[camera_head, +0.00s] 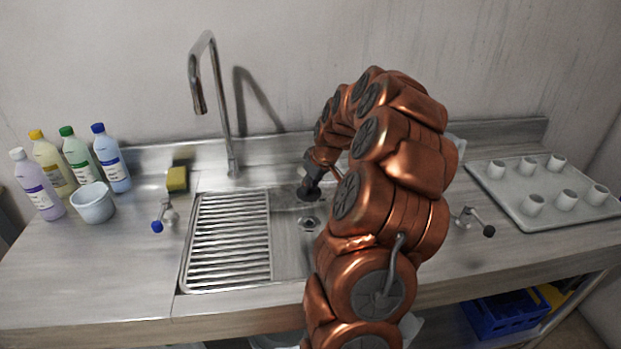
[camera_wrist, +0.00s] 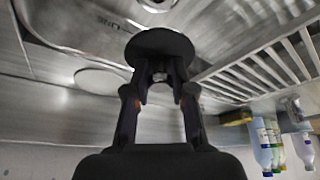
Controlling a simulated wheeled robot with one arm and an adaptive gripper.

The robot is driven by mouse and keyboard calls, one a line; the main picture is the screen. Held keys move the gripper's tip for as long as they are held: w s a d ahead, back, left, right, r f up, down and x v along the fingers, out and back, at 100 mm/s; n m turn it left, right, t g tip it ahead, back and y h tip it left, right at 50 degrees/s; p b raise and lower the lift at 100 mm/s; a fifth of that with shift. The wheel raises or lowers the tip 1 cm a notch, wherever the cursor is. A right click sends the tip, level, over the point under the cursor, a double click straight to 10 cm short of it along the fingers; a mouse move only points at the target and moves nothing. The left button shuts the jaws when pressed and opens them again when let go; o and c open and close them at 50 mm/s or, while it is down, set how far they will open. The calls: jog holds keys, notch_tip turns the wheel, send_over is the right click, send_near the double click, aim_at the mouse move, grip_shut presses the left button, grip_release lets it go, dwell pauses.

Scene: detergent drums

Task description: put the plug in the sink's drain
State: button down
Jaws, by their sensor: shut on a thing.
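The plug (camera_wrist: 160,43) is a dark round disc. My gripper (camera_wrist: 160,78) is shut on it from behind, and the disc sits beyond the fingertips in the wrist view. In the head view the plug (camera_head: 308,195) is small and dark, held above the sink basin, on the wall side of the drain. The sink's drain (camera_head: 309,222) is a round metal ring in the basin floor, with nothing over it. Part of the drain (camera_wrist: 157,4) also shows at the top edge of the wrist view. My arm hides the right part of the sink.
A ribbed drainer (camera_head: 229,238) covers the sink's left side. A tall faucet (camera_head: 212,100) stands behind it. A sponge (camera_head: 177,179), a pale tub (camera_head: 93,203) and several bottles are at left. A tray (camera_head: 540,219) of white cups is at right. Tap handles flank the sink.

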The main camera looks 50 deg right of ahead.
jog(key=shift+f+p, duration=0.3)
jog(key=shift+f, duration=4.75)
jog(key=shift+f+b, duration=0.7)
jog(key=shift+f, duration=0.3)
jog(key=c, duration=0.9)
grip_release()
jog(key=shift+r, duration=0.1)
